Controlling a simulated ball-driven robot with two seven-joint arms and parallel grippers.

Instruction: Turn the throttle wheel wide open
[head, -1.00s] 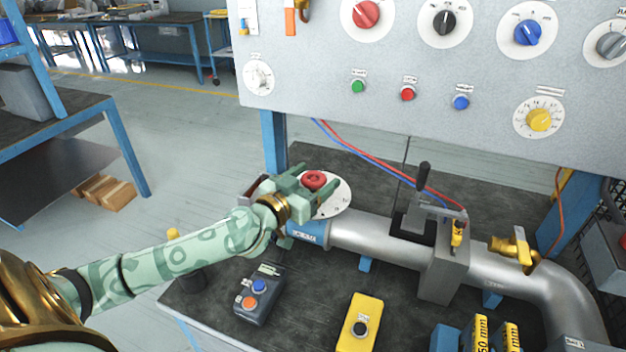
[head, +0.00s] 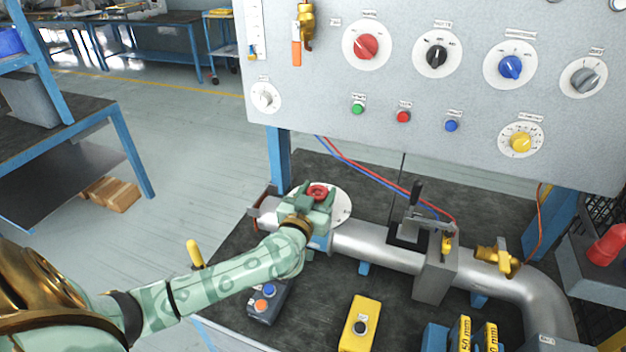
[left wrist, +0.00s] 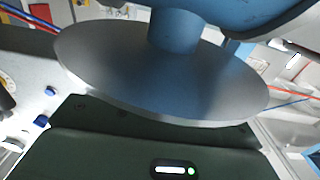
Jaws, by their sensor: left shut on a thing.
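The throttle wheel is the small red wheel (head: 318,190) on a round white dial plate (head: 341,204), at the left end of the silver pipe. My left gripper (head: 317,198) reaches it from the near side in the head view, its green fingers shut around the red wheel. The fingers and wrist hide part of the wheel and dial, and I cannot read the dial setting. In the left wrist view a grey disc (left wrist: 160,85) and a blue part (left wrist: 175,32) fill the middle, and the wheel cannot be made out. My right gripper is not in view.
The silver pipe (head: 375,247) runs right past an upright black-handled lever (head: 415,193) and a brass valve (head: 497,260). A yellow box (head: 359,325) and a grey button box (head: 267,302) stand in front. A control panel (head: 390,85) hangs behind.

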